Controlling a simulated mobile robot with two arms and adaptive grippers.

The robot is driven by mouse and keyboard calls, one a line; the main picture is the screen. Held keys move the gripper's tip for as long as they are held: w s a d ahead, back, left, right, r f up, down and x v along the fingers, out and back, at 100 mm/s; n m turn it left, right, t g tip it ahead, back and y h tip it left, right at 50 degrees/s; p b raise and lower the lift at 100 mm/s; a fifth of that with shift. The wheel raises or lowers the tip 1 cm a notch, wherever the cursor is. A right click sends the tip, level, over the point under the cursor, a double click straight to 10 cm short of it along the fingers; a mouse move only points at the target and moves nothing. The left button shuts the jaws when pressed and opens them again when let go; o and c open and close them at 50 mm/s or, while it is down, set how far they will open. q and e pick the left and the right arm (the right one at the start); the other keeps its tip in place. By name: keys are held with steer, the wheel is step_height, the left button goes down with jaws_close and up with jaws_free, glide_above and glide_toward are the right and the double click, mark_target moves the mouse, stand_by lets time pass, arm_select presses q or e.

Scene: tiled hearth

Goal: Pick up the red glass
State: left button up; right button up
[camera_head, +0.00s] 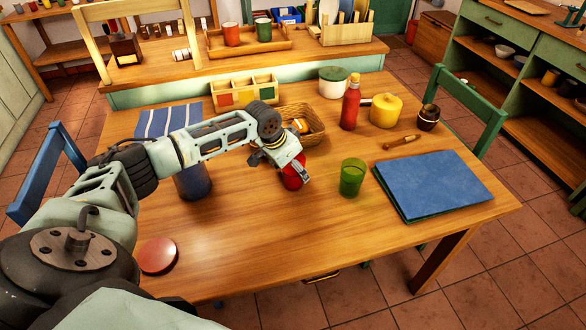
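The red glass (291,183) stands on the wooden table (235,245) near its middle, and its upper part is largely covered by my gripper. My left gripper (286,166) reaches in from the left and is right at the glass, with one finger along its right side. The other finger is partly hidden by the gripper's own body, so I cannot tell whether the fingers press on the glass. The glass looks upright. My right gripper is not in view.
A green glass (352,178) stands close on the right, beside blue and green books (432,184). A wicker basket (313,138) is just behind. A blue cup (192,183) is under my arm. A red bottle (350,107) and yellow pot (385,111) stand farther back. The front is mostly clear.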

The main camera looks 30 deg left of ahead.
arm_select(q)
steer(key=shift+s+a+f, duration=0.1)
steer(key=shift+f, duration=0.1)
steer(key=shift+s, duration=0.1)
steer(key=c, duration=1.7)
